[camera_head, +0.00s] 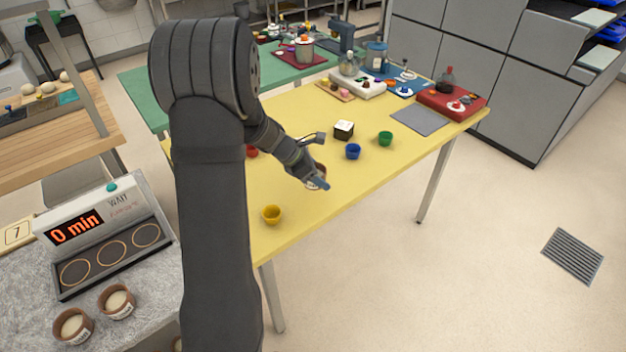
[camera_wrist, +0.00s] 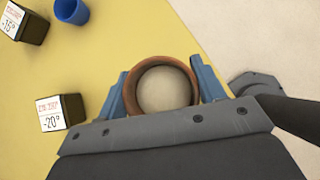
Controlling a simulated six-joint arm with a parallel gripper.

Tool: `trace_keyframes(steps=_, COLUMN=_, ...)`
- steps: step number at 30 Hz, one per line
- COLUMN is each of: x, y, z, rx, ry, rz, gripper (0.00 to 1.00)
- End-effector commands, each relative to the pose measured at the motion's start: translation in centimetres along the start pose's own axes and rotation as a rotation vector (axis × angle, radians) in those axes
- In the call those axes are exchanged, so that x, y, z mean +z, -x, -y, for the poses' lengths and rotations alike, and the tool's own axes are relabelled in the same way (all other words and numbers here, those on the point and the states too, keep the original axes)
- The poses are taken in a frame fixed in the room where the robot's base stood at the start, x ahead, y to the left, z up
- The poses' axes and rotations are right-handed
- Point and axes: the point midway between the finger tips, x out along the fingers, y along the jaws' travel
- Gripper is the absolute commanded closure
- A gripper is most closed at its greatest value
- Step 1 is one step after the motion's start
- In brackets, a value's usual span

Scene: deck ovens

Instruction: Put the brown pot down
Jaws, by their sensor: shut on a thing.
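The brown pot (camera_wrist: 160,60) is a round brown ring-rimmed pot with pale contents, seen from above in the wrist view. My gripper (camera_wrist: 161,88) has its blue fingers on either side of the pot and is shut on it. In the head view my gripper (camera_head: 317,182) is over the yellow table (camera_head: 310,215), near its front edge, and a small part of the pot (camera_head: 320,169) shows by the fingers. I cannot tell whether the pot's base touches the table.
A blue cup (camera_head: 353,152), a green cup (camera_head: 386,138) and a black labelled cube (camera_head: 344,130) stand beyond my gripper. A yellow cup (camera_head: 272,215) stands nearer. Two other brown pots (camera_head: 117,303) are at lower left by a timer box (camera_head: 95,232). My arm hides part of the table.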

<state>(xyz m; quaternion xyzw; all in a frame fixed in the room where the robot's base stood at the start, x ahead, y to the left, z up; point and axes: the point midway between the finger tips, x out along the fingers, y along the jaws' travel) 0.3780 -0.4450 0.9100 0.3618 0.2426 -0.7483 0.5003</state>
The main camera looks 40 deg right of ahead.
Motion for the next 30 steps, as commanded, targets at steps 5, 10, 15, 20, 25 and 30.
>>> trace_keyframes(steps=5, x=-1.7, y=-0.2, z=-1.8, rx=0.002, ry=0.000, rz=0.000, gripper=0.65)
trace_keyframes(steps=10, x=-2.4, y=-0.8, z=-2.0, rx=-0.001, ry=0.000, rz=0.000, gripper=0.65)
trace_keyframes(steps=15, x=-3.9, y=-2.8, z=-1.9, rx=-0.001, ry=0.002, rz=-0.001, gripper=0.65)
trace_keyframes(steps=20, x=-4.4, y=-3.4, z=-2.0, rx=0.000, ry=-0.001, rz=-0.001, gripper=0.65)
trace_keyframes(steps=25, x=-4.4, y=-3.4, z=-2.0, rx=0.001, ry=-0.001, rz=-0.001, gripper=0.65)
trace_keyframes(steps=30, x=-4.6, y=-3.6, z=-2.0, rx=0.001, ry=-0.001, rz=-0.001, gripper=0.28)
